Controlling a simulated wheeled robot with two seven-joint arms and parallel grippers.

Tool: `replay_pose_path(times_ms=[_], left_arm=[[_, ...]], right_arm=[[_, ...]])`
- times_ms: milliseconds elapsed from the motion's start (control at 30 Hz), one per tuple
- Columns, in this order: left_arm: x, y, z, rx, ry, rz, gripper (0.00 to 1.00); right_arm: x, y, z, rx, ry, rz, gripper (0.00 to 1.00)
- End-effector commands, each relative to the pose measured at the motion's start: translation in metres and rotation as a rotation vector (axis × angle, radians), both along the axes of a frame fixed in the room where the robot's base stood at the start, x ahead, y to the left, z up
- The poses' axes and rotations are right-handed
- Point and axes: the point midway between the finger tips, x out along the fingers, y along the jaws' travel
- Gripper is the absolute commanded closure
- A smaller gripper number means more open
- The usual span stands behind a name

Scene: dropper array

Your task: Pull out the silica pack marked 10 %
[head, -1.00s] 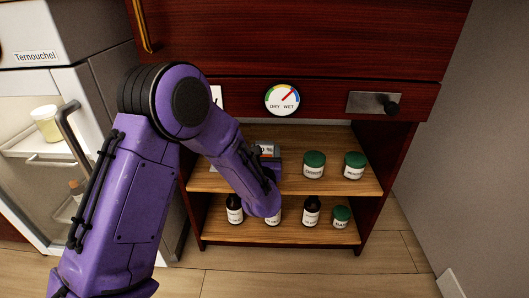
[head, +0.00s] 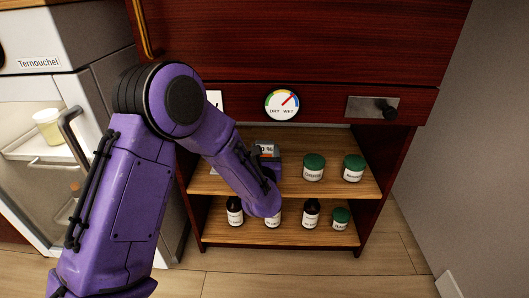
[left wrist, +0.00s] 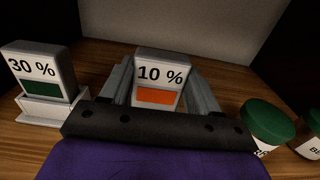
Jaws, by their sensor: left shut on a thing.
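The silica pack marked 10 % (left wrist: 160,76) is pale grey with an orange patch. In the left wrist view it stands upright between the two fingers of my left gripper (left wrist: 161,88), which is shut on it. In the head view only the top of the pack (head: 267,149) shows, on the upper shelf behind my purple left arm. The fingers are largely hidden there. A second pack marked 30 % (left wrist: 38,70), with a green patch, sits in a white holder (left wrist: 50,110) to the left in the left wrist view. My right gripper is not in view.
Two green-lidded jars (head: 314,166) (head: 353,167) stand on the upper shelf (head: 335,188), right of the gripper. Dark bottles (head: 311,212) and a small green-lidded jar (head: 340,217) stand on the lower shelf. A dry-wet dial (head: 282,103) is above. A glass-doored cabinet (head: 60,25) is at left.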

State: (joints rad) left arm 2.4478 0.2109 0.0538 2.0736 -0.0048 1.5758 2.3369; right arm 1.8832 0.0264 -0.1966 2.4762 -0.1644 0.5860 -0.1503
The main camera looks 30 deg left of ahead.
Motion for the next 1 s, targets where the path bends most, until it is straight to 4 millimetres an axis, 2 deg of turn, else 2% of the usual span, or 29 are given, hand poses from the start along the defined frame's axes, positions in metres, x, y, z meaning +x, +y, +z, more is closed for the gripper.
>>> replay_pose_path(times_ms=[1000], left_arm=[[0.000, 0.000, 0.057, 0.001, -0.003, 0.000, 0.76]], right_arm=[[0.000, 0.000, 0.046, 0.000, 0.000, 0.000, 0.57]])
